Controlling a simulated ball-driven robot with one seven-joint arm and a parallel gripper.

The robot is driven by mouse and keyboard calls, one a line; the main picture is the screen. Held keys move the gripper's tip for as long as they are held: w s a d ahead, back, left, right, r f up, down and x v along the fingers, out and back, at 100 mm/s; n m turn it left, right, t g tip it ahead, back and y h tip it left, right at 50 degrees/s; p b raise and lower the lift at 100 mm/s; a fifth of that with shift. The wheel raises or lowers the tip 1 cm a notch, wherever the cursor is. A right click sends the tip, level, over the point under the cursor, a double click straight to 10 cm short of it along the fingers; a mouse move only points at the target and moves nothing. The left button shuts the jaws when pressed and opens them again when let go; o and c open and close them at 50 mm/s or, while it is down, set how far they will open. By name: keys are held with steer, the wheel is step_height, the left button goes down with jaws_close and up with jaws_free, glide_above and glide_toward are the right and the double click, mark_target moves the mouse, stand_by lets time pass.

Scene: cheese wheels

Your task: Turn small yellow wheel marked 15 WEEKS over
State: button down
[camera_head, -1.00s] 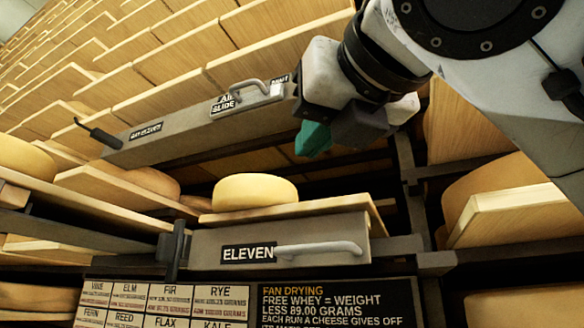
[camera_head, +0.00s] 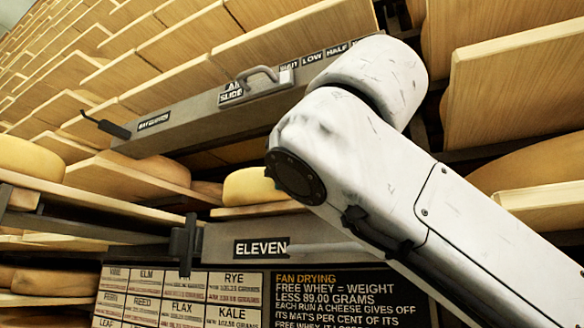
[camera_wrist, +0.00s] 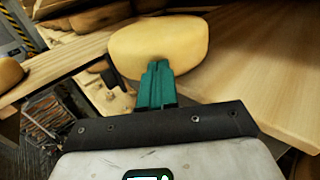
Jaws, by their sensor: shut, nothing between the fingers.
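A small yellow cheese wheel (camera_head: 250,187) sits on a wooden board above the ELEVEN label. My arm hides its right part in the head view. No 15 WEEKS marking can be read on it. In the wrist view a yellow wheel (camera_wrist: 160,42), apparently the same one, lies just beyond my fingertips. My gripper (camera_wrist: 158,70) has teal fingers closed together, with nothing between them. The tips overlap the wheel's near edge in the picture; I cannot tell whether they touch it. The gripper is hidden behind my arm in the head view.
The wooden board (camera_wrist: 265,70) extends right of the wheel. A grey ELEVEN drawer front (camera_head: 220,240) is below, and a grey SLIDE bar with a handle (camera_head: 262,76) is above. Larger wheels (camera_head: 30,158) stand on boards at left. A sign panel (camera_head: 300,300) is underneath.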

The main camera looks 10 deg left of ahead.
steer(key=shift+w, duration=0.1)
steer(key=shift+p+x, duration=0.85)
steer(key=shift+p, duration=0.15)
steer(key=shift+a, duration=0.1)
